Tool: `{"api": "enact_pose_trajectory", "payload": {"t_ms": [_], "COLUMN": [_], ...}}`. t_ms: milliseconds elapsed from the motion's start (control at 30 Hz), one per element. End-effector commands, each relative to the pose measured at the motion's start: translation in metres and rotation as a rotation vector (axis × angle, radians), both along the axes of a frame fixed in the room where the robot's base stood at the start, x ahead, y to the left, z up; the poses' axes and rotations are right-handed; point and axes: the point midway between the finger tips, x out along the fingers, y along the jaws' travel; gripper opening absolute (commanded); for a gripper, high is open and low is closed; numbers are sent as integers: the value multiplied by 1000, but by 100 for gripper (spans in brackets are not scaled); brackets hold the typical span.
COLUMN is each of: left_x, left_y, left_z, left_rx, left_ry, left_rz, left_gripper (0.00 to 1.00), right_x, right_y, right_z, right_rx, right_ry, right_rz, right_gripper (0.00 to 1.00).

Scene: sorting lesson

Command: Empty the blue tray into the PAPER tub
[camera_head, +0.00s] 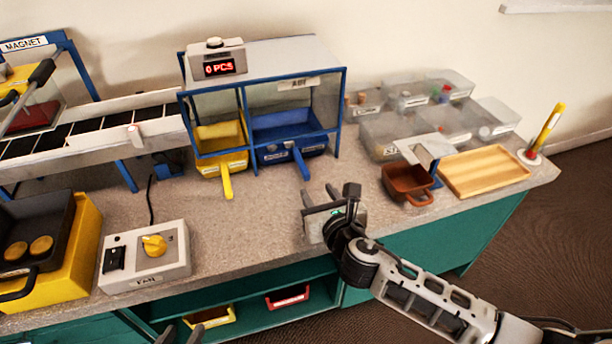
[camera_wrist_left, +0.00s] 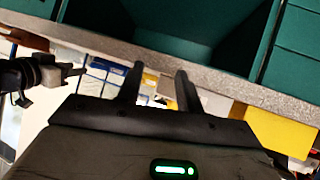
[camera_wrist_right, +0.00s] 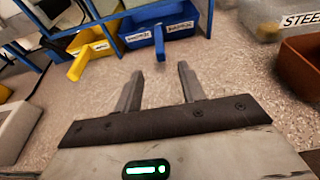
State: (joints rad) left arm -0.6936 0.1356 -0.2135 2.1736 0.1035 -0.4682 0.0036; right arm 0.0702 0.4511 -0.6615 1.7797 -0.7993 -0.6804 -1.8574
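The blue tray (camera_head: 285,154) sits in the right bay of a blue-framed stand, its handle sticking out to the front; its contents are too dim to make out. It also shows at the top of the right wrist view (camera_wrist_right: 180,24). My right gripper (camera_head: 319,193) is open and empty above the bench, in front of the tray and apart from its handle. My left gripper (camera_head: 181,332) is open and empty low in front of the bench. Clear tubs (camera_head: 385,134) stand at the back right. I cannot read PAPER on any of them.
A yellow tray (camera_head: 222,160) sits in the stand's left bay. A brown scoop-like bin (camera_head: 407,184) and a wooden tray (camera_head: 485,172) lie at the right. A fan control box (camera_head: 146,257) stands at the left front. The bench middle is clear.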

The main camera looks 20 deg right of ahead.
Motion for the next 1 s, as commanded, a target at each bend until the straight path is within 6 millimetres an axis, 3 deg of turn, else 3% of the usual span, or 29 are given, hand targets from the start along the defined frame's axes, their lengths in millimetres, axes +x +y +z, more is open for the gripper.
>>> {"api": "enact_pose_trajectory", "payload": {"t_ms": [1000], "left_x": [2], "left_y": [-2], "left_z": [-14], "left_rx": [-11], "left_ry": [-45], "left_rz": [-3], "left_gripper": [36], "right_x": [97], "right_y": [3], "right_z": [-26], "right_rx": [4], "right_ry": [1], "right_rz": [-2], "right_gripper": [40]}}
